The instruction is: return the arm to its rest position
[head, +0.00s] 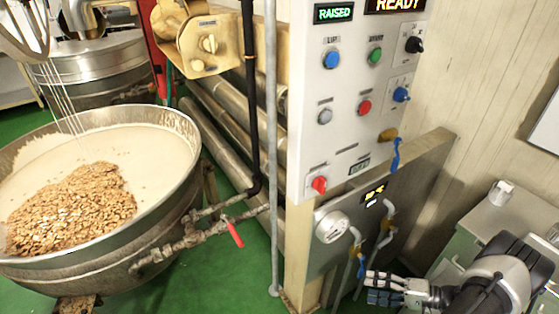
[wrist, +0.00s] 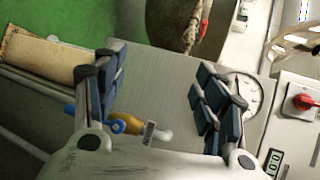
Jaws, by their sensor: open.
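My gripper (head: 384,288) is at the lower right of the head view, in front of the lower panel and its valves, with my arm reaching in from the right edge. In the wrist view my gripper (wrist: 160,90) has its two dark padded fingers wide apart with nothing between them. A valve with a blue and brass handle (wrist: 122,124) shows behind the fingers, and a round gauge (wrist: 243,95) lies beyond the right finger. I cannot tell whether the gripper touches either.
A kettle (head: 180,190) with pale mix and a brown heap stands at left, the whisk raised above it. The control panel (head: 345,110) reads RAISED and READY. Pipes with a red lever (head: 236,234) run from kettle to panel. A grey cabinet (head: 490,225) stands at right.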

